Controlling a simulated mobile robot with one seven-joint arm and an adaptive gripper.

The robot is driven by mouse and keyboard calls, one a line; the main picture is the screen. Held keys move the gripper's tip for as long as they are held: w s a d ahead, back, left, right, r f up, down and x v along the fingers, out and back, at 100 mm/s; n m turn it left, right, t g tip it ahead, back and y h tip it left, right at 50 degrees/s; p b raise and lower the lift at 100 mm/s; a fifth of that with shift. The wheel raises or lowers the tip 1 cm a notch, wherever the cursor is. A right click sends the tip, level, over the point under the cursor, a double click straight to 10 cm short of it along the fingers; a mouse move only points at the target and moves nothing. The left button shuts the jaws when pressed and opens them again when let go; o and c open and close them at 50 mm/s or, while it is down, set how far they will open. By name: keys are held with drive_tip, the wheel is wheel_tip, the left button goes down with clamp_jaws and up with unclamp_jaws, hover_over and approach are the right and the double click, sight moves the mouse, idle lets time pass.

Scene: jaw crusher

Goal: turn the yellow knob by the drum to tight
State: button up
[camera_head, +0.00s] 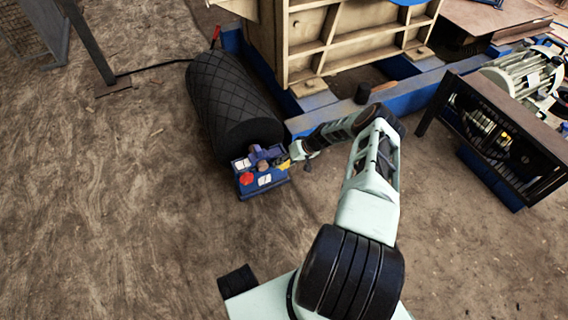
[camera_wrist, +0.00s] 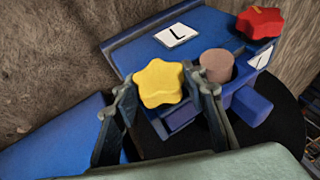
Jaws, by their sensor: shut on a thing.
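The yellow star-shaped knob (camera_head: 284,167) sits on a blue block (camera_head: 262,185) at the near end of the black ribbed drum (camera_head: 228,95). In the wrist view the yellow knob (camera_wrist: 158,83) is between the two fingers of my gripper (camera_wrist: 161,88). My gripper is shut on it, one finger on each side. In the head view my gripper (camera_head: 292,160) reaches the block from the right. A white label marked L (camera_wrist: 177,35) lies left of a brownish-pink round stub (camera_wrist: 216,65). The knob's underside is hidden.
A red star-shaped knob (camera_head: 246,179) stands on the same block, close to the yellow one. A blue frame (camera_head: 312,115) with a tan ribbed housing (camera_head: 345,40) rises behind. A dark guard (camera_head: 505,135) stands at the right. The ground at the left is open.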

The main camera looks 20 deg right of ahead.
drive_tip(key=shift+y, duration=0.5)
idle(0.3)
drive_tip(key=o, duration=1.2)
drive_tip(key=shift+c, duration=0.2)
drive_tip(key=shift+d, duration=0.1)
drive_tip(key=v, duration=1.2)
drive_tip(key=shift+w, duration=0.1)
